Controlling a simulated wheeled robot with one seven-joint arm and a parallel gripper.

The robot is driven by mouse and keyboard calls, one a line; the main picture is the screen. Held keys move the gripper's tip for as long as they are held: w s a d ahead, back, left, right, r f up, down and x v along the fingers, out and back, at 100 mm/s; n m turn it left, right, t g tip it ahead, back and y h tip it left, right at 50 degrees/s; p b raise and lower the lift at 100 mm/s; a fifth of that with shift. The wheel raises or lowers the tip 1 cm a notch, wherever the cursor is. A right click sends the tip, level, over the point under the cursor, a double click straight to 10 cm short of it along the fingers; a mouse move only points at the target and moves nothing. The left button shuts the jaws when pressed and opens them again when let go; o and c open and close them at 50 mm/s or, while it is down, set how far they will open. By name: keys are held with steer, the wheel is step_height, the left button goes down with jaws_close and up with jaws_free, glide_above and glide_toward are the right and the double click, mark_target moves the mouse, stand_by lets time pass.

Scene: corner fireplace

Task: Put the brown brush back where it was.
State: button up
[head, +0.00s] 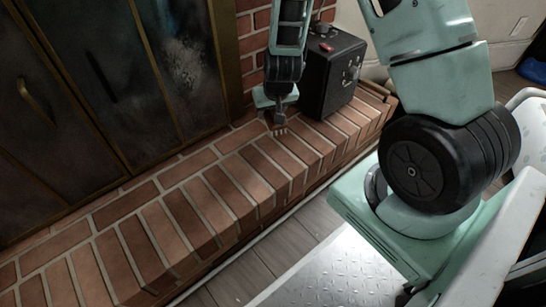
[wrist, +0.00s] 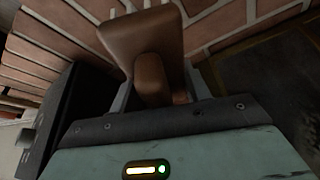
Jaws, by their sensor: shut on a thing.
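The brown brush (wrist: 140,35) is in my gripper (wrist: 160,92), its brown body standing out beyond the fingers in the wrist view. Pale bristle-like tips show at its far edge. In the head view my gripper (head: 277,103) points down over the brick hearth (head: 190,215), just left of a black box. The brush is small and dark there (head: 280,120), with pale tips close to the bricks. I cannot tell whether they touch. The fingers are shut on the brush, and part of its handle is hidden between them.
The black box (head: 335,80) stands on the hearth close to the right of my gripper, with a red item (head: 326,47) and a dark mug (head: 321,28) on top. Dark fireplace doors (head: 85,90) rise behind at left. The hearth's left stretch is clear.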

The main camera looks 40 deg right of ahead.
mark_target(271, 141)
step_height(271, 141, down, 11)
steer(key=b, duration=0.6)
steer(key=shift+d+b, duration=0.1)
steer(key=shift+b, duration=0.25)
steer(key=shift+r, duration=0.1)
steer(key=o, duration=1)
steer(key=shift+o, duration=0.2)
